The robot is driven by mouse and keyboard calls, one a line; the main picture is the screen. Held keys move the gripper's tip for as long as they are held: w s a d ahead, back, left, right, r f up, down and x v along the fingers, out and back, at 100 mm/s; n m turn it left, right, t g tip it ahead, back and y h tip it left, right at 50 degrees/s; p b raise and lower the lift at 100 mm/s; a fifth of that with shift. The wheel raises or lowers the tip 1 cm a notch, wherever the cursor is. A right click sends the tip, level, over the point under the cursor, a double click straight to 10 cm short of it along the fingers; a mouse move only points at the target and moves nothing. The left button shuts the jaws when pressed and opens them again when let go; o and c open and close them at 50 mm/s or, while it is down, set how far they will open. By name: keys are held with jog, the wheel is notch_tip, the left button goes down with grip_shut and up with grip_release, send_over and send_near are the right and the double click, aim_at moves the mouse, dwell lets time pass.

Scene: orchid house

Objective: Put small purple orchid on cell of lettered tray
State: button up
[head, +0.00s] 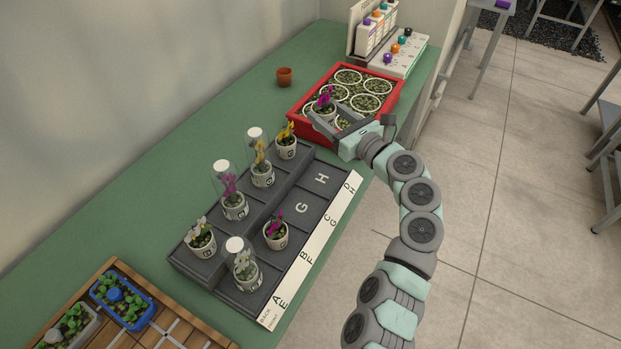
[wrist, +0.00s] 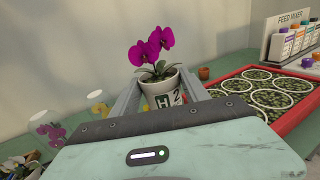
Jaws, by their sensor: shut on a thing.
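A small purple orchid (head: 325,97) in a white pot is held in my gripper (head: 324,113). In the head view it appears over the near left part of the red tray. In the wrist view the orchid (wrist: 163,88) stands upright between both fingers, with the pot marked H and 2. The dark lettered tray (head: 318,211) is left of and nearer than my gripper. Its front cells marked G and H are bare. Another purple orchid (head: 276,230) stands in the front row beside G, and a domed white one (head: 243,267) at the near end.
The tray's raised back row holds several potted orchids, two under clear domes (head: 257,148). The red tray (head: 297,116) has ringed spots in green fill. A terracotta pot (head: 284,77) and a feed mixer rack (head: 402,57) stand behind. A wooden slatted board (head: 120,328) with planters is near left.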

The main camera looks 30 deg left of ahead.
notch_tip(320, 180, down, 20)
jog(key=b, duration=0.8)
jog(key=shift+d+r, duration=0.1)
jog(key=shift+d, duration=0.05)
jog(key=shift+w, duration=0.1)
jog(key=shift+f, duration=0.2)
jog(key=o, duration=1.5)
jog(key=shift+r, duration=0.2)
jog(key=shift+d+r, duration=0.1)
jog(key=shift+d, duration=0.25)
jog(key=p+v, duration=0.1)
jog(key=v, duration=0.2)
jog(key=p+v, duration=0.1)
jog(key=v, duration=0.3)
jog(key=p+v, duration=0.2)
jog(key=v, duration=0.2)
jog(key=shift+s+d, duration=0.1)
jog(key=shift+s, duration=0.25)
